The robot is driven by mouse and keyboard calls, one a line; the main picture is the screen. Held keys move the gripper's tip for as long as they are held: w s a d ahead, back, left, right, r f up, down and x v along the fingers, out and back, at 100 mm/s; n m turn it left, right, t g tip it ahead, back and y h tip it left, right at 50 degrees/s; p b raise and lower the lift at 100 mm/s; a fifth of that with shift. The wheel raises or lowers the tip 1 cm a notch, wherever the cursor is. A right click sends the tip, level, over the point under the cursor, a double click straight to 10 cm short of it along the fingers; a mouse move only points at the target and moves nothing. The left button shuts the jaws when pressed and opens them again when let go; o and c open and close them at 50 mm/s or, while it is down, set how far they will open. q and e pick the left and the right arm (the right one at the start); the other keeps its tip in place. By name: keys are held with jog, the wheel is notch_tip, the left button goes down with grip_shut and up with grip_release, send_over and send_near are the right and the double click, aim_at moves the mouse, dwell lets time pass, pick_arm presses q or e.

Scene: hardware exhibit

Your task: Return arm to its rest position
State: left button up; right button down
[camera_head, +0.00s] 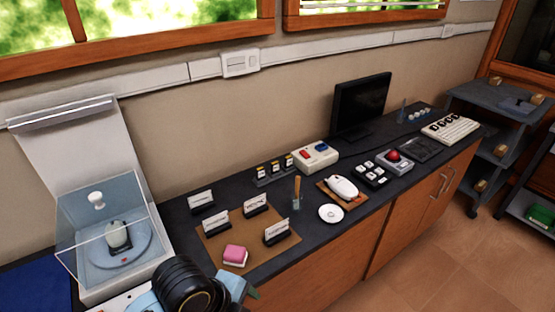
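Part of one of my arms shows at the bottom left, with a black ribbed joint and light blue links. It covers the front edge of the counter there. I take it for my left arm, but no gripper fingers can be made out on it. My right arm and gripper are not in view. The part of the arm below the picture edge is hidden.
A dark counter (320,237) runs along the wall. On it stand a clear display case (75,225), card holders on a brown mat (210,255), a pink block (235,255), a white mouse (341,188), a monitor (361,105) and a keyboard (450,128).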

pick_arm(q)
jog(key=s+a+f+n+t+y, duration=0.1)
jog(key=s+a+f+n+y, duration=0.1)
jog(key=s+a+n, duration=0.55)
jog(key=s+a+f+n+y, duration=0.1)
jog(key=s+a+n+y, duration=0.15)
jog(key=a+n, duration=0.85)
jog(key=s+d+f+n+b, duration=0.1)
jog(key=d+f, duration=0.1)
jog(key=f, duration=1)
jog(key=s+d+f+n+b, duration=0.1)
jog(key=d+f, duration=0.1)
jog(key=f, duration=1)
jog(key=s+a+f+g+b, duration=0.1)
jog(key=s+a+f+g, duration=0.1)
jog(key=s+f, duration=1.4)
jog(key=shift+s+a+f+h, duration=0.15)
jog(key=shift+a+f+h, duration=0.2)
jog(key=shift+a+f, duration=0.45)
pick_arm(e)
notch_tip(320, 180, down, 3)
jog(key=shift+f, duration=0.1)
pick_arm(q)
jog(key=shift+d+f, duration=0.1)
jog(key=shift+d, duration=0.05)
